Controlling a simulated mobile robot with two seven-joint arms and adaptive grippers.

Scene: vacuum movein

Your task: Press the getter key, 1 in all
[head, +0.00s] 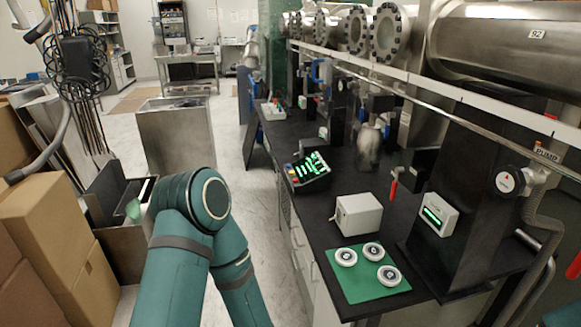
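A dark control unit (309,173) with bright green lit markings and a few small coloured keys stands on the black bench, right of the picture's middle. Its key labels are too small to read, so I cannot tell which key is the getter key. A teal arm of mine rises from the bottom edge, left of the unit and apart from it, and bends at a round joint. Neither gripper shows in the head view.
On the black bench (322,212) are a white box (358,215), a green mat (343,283) with three round white pieces, and a small green-lit display (438,213). Steel vacuum pipes (500,45) run above. Cardboard boxes (45,225) stand at left. The aisle floor (235,130) is clear.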

